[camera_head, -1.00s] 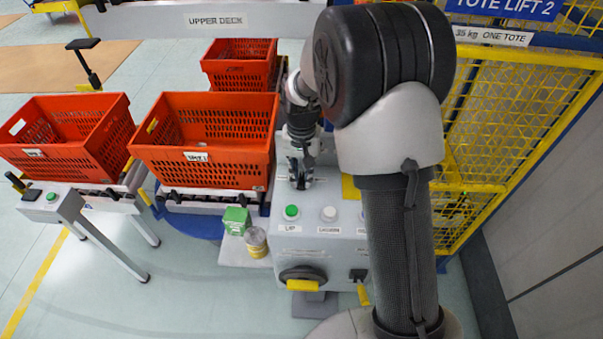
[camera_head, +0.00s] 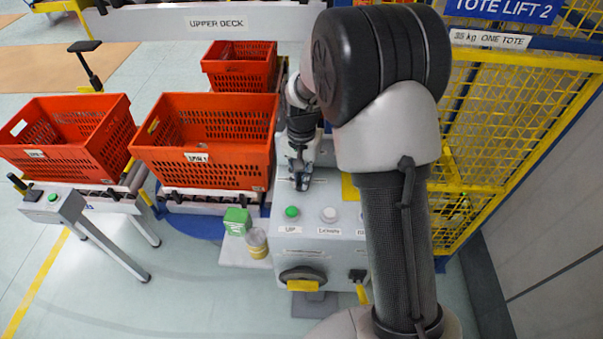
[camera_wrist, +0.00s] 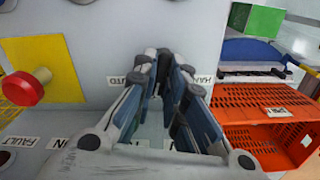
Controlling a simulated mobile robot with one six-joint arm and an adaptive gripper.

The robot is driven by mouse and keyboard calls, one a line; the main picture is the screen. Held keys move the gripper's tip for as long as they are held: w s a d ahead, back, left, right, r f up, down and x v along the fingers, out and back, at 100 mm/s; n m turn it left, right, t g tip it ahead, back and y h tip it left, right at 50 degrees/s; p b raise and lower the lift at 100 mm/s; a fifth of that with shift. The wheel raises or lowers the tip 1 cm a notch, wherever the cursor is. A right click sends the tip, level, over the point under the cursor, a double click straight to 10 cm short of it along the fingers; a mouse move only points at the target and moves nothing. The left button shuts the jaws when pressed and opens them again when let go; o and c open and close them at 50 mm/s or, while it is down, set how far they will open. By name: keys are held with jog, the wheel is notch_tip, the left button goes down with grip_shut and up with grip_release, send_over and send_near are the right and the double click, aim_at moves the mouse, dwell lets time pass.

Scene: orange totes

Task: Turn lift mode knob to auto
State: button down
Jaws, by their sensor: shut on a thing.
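The control box (camera_head: 316,246) stands below the arm, with a green button (camera_head: 292,212) and a white button (camera_head: 329,214) on top. My gripper (camera_head: 300,181) is at the rear left of the box top, pointing down.
A red button on a yellow plate (camera_wrist: 45,72) sits left in the wrist view. Orange totes (camera_head: 205,172) stand on the conveyor beside the box. Yellow mesh fencing (camera_head: 515,120) rises at right. A green block (camera_head: 237,220) stands left of the box.

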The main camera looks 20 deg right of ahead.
jog(key=m+p, duration=0.1)
jog(key=m, duration=0.5)
dwell(0.7)
jog(key=c, duration=1.6)
grip_release()
jog(key=shift+c, duration=0.2)
jog(key=shift+r, duration=0.1)
notch_tip(320, 180, up, 12)
